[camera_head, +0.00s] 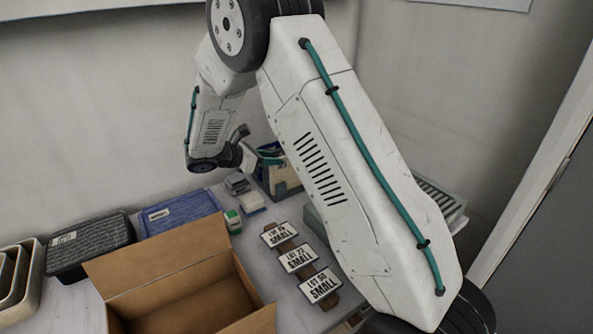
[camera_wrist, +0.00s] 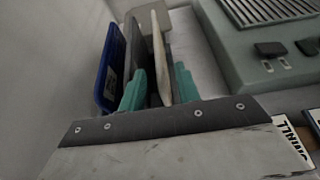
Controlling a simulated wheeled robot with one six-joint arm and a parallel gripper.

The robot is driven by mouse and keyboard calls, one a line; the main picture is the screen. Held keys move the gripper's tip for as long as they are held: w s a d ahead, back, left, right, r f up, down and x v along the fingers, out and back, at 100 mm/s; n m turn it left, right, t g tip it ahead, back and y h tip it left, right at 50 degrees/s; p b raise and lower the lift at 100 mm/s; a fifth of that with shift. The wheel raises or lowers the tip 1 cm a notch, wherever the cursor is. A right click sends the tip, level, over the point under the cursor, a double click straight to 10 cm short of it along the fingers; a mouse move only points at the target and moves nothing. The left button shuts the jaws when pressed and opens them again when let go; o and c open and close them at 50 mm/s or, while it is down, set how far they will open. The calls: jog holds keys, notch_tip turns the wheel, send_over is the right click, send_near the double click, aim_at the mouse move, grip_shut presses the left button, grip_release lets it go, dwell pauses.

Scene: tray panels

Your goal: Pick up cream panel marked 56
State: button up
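In the wrist view a cream panel (camera_wrist: 162,58) stands edge-on between the two teal fingers of my gripper (camera_wrist: 160,84). Narrow gaps seem to show beside it, so the fingers look open around it. A grey panel (camera_wrist: 133,47) and a blue panel (camera_wrist: 106,70) stand to its left. No number 56 is readable on the cream panel's edge. In the head view my gripper (camera_head: 268,153) is at the rack of upright panels (camera_head: 284,180) at the back of the table. My arm partly hides that rack.
An open cardboard box (camera_head: 165,255) stands at the front. A blue tray (camera_head: 180,212) and a dark basket (camera_head: 90,246) lie to the left. Several label cards (camera_head: 298,257) lie right of the box. A grey-green device (camera_wrist: 265,60) is right of the fingers.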

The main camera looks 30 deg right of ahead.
aim_at(284, 157)
jog(key=x, duration=0.5)
jog(key=shift+w+d+f, duration=0.1)
jog(key=shift+d+f, duration=0.1)
jog(key=shift+d, duration=0.1)
grip_shut()
